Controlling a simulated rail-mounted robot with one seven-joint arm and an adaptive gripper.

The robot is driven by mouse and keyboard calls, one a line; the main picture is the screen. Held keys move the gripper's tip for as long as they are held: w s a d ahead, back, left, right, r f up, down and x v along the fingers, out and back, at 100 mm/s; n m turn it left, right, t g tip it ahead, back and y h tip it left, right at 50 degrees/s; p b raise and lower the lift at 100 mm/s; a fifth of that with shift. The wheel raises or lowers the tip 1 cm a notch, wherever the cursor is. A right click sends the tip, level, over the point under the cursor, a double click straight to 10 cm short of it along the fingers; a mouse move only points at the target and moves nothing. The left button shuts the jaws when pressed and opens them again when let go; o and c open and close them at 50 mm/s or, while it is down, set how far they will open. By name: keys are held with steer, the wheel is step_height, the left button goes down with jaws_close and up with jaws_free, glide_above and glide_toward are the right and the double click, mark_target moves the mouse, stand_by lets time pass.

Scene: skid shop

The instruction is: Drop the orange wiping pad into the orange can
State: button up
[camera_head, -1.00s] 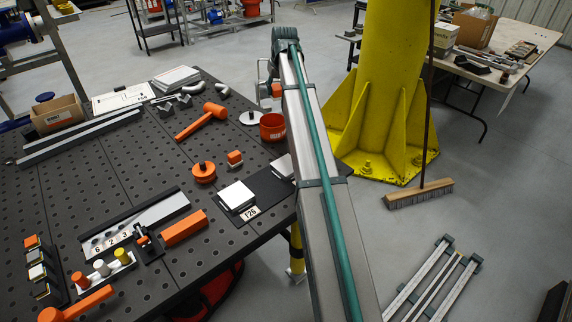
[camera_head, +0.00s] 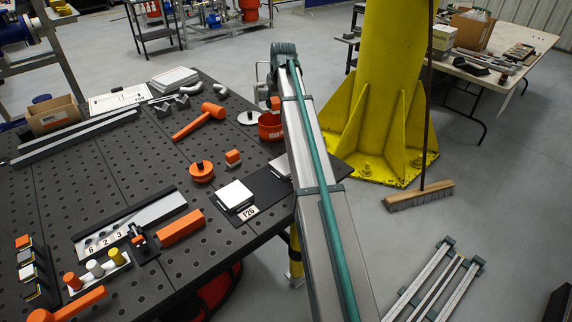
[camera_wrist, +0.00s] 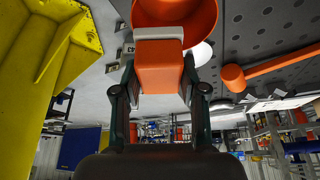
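My gripper (camera_wrist: 160,105) is shut on the orange wiping pad (camera_wrist: 160,65), a blocky piece held between its two fingers in the wrist view. In the head view the pad (camera_head: 275,103) shows as a small orange patch just above the orange can (camera_head: 268,132), beside my arm. The can stands upright near the table's right edge, partly hidden by my arm. In the wrist view the can (camera_wrist: 200,14) is at the top, with the pad overlapping its near edge. I cannot tell whether they touch. My fingers are mostly hidden in the head view.
A white disc with a dark knob (camera_head: 248,117) lies left of the can, and an orange mallet (camera_head: 200,121) farther left. An orange knobbed disc (camera_head: 201,171), a small orange block (camera_head: 232,157) and white plates (camera_head: 235,194) are nearer. A yellow column (camera_head: 385,80) stands right of the table.

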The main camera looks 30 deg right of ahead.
steer(key=o, duration=0.4)
steer(key=shift+o, duration=0.2)
steer(key=shift+r, duration=0.1)
steer(key=v, duration=1.1)
steer(key=shift+s+r, duration=0.15)
steer(key=shift+r, duration=0.25)
